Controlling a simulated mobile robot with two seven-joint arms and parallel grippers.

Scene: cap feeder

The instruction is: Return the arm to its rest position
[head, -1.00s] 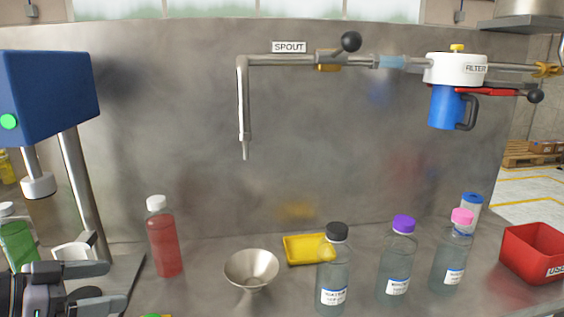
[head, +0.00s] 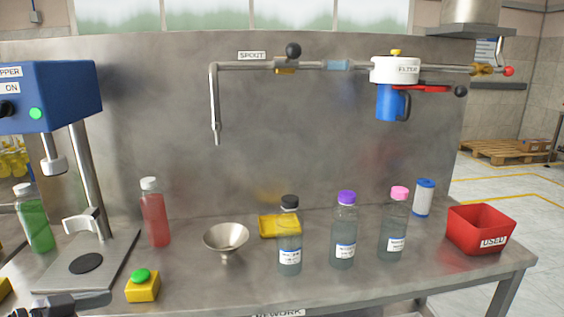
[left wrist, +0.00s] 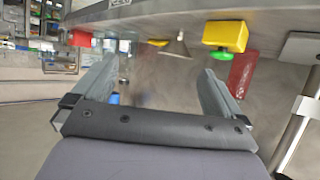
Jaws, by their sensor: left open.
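My left gripper (left wrist: 150,92) is open and empty in the left wrist view, its two fingers spread apart with nothing between them. In the head view only a dark part of my left arm shows at the bottom left corner, in front of the capper machine (head: 50,100). The gripper is clear of the table things; the yellow box with the green button (head: 142,285) lies to its right in the head view. That box also shows in the left wrist view (left wrist: 225,35). My right gripper is in neither view.
The steel table (head: 400,275) holds a green bottle (head: 38,222), a red bottle (head: 155,215), a funnel (head: 226,238), a yellow tray (head: 270,225), three clear capped bottles (head: 343,230) and a red bin (head: 480,228). A spout pipe (head: 214,110) hangs above. The front right is bare.

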